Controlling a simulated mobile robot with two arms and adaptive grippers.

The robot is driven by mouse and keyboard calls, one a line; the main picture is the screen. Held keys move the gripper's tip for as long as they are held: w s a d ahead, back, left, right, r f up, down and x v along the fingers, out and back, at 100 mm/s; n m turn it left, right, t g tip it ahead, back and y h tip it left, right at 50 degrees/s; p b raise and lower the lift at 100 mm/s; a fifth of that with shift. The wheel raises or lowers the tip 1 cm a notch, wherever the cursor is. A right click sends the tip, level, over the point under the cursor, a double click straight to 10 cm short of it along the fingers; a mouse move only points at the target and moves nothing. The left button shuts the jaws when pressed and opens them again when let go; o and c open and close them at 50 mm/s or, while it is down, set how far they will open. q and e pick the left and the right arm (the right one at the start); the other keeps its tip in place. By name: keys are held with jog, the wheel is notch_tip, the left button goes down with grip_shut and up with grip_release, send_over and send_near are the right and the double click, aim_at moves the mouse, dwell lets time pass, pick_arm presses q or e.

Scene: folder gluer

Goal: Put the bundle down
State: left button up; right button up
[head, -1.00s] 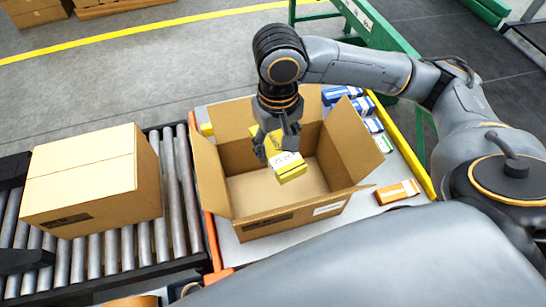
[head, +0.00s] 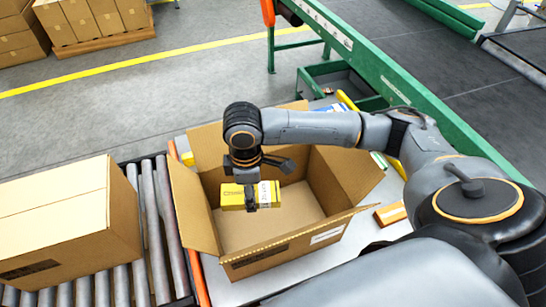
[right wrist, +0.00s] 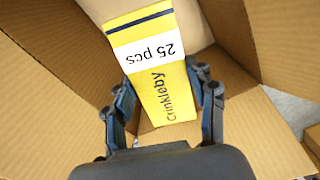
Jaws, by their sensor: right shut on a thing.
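The yellow bundle (head: 232,195) has a white label, which reads "25 pcs" in the right wrist view (right wrist: 164,85). My right gripper (head: 251,203) points down and is shut on the bundle, with its fingers on either side. It holds the bundle within the opening of a cardboard box (head: 272,262), toward the back wall. The box stands with its flaps spread, and the floor that shows in front of the bundle is bare. How far the bundle is above the floor is hard to tell. My left gripper is not in view.
A closed carton (head: 60,215) stands on the roller conveyor (head: 150,215) at left. An orange packet (head: 391,213) lies on the light table right of the box. Other packets behind the box are mostly hidden. A green-framed conveyor (head: 400,85) runs behind.

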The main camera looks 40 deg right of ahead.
notch_tip(320, 180, down, 5)
jog(key=w+d+n+p, duration=0.1)
jog(key=d+n+p, duration=0.15)
jog(key=n, duration=0.75)
jog(key=n+p, duration=0.4)
jog(key=n, duration=0.7)
send_near(273, 225)
jog(key=shift+f, duration=3.2)
jog(key=shift+f, duration=0.1)
jog(key=o, duration=1.2)
jog(key=shift+o, duration=0.2)
